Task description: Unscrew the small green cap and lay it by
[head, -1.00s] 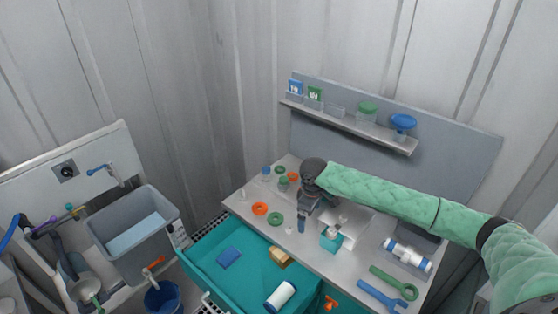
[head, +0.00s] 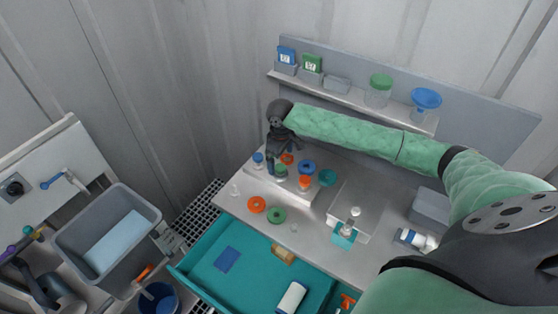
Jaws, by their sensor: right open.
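A small green cap (head: 281,169) sits on a small vessel on the raised grey step at the back left of the bench. My right gripper (head: 270,167) reaches in from the right and points down just left of the green cap. Its jaws are open, and I see nothing held between them. At this size I cannot tell whether a finger touches the cap.
A blue-capped bottle (head: 257,160) and an orange-capped bottle (head: 305,184) stand close by. The teal drawer (head: 205,261) is open below. Bare bench shows around the rings.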

